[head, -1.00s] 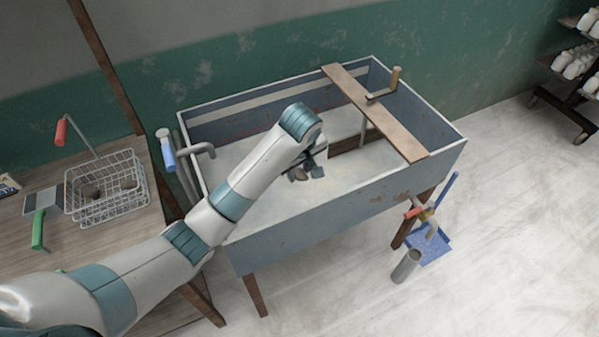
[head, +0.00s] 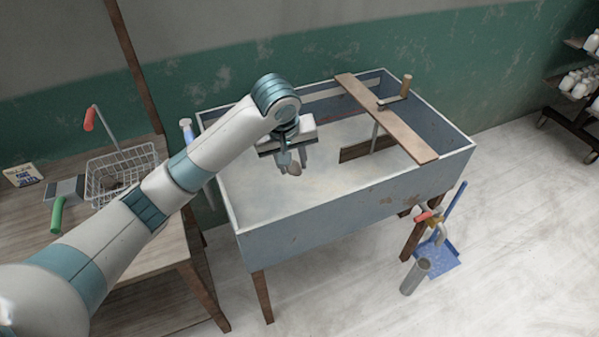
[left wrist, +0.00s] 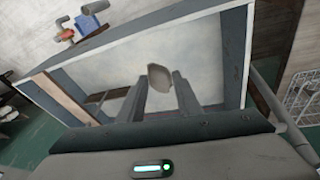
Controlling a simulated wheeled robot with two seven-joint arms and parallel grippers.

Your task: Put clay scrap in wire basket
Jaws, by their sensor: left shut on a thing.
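My left gripper (head: 290,168) is shut on a lump of clay scrap (head: 294,169), brownish grey, held over the wide trough (head: 320,208) with pale insides. In the left wrist view the clay scrap (left wrist: 160,78) sits between the fingertips, with the trough floor beyond it. The wire basket (head: 110,172) stands on the wooden table at the left, with a brown lump inside. The basket also shows at the right edge of the left wrist view (left wrist: 303,100). My right gripper is not in view.
A red-handled tool (head: 90,120) leans at the basket, and a green-handled scraper (head: 57,215) lies beside it. A wooden board (head: 385,115) crosses the trough. A grey cylinder (head: 415,276) and blue dustpan (head: 438,262) are on the floor at right.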

